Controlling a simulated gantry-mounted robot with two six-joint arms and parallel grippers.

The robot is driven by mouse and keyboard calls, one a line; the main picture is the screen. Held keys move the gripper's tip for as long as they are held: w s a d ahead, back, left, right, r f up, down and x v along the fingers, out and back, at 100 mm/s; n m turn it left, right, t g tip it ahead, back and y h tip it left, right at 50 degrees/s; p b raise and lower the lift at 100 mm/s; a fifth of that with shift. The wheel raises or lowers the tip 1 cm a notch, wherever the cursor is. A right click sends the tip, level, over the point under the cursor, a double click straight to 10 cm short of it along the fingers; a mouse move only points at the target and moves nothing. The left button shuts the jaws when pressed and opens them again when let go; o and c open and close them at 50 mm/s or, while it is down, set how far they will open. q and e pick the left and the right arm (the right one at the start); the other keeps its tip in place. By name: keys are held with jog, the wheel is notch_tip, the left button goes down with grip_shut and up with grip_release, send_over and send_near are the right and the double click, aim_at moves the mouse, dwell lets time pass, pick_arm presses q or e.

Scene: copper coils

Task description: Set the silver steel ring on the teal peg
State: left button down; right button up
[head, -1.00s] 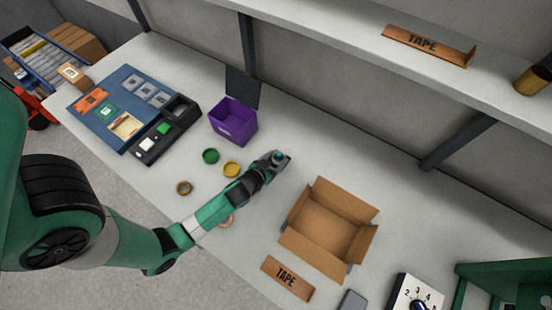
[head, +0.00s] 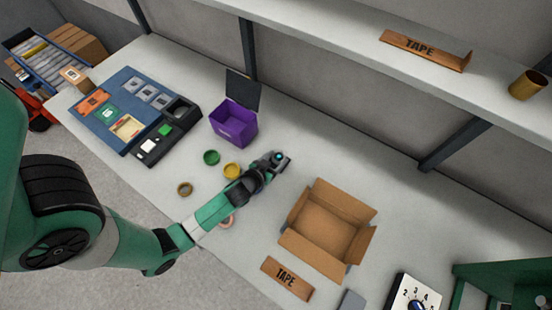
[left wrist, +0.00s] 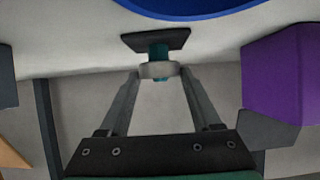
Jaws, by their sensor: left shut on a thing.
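My left gripper (left wrist: 158,72) is shut on the silver steel ring (left wrist: 151,70), held between its two fingertips. The teal peg (left wrist: 158,51) stands on a dark square base (left wrist: 143,40). In the left wrist view teal shows on both sides of the ring, so the ring appears to be around the peg, apart from the base. In the head view the left gripper (head: 277,160) is over the middle of the table; a teal spot shows at its tip and the ring is too small to make out. My right gripper is not in view.
A purple box (head: 232,128) with a raised dark lid stands beyond the gripper. Green (head: 211,157), yellow (head: 232,171) and brown (head: 185,189) rings lie to the left. An open cardboard box (head: 322,232) is to the right. A blue curved thing (left wrist: 185,8) is near the peg base.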

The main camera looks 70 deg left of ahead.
aim_at(275, 163)
pick_arm(q)
jog(key=shift+f+b, duration=0.85)
jog(key=shift+c, duration=1.8)
grip_release()
jog(key=shift+s+r, duration=0.1)
jog(key=shift+p+v, duration=0.55)
jog(key=shift+v, duration=0.6)
jog(key=shift+p+v, duration=0.35)
jog(key=shift+v, duration=3.95)
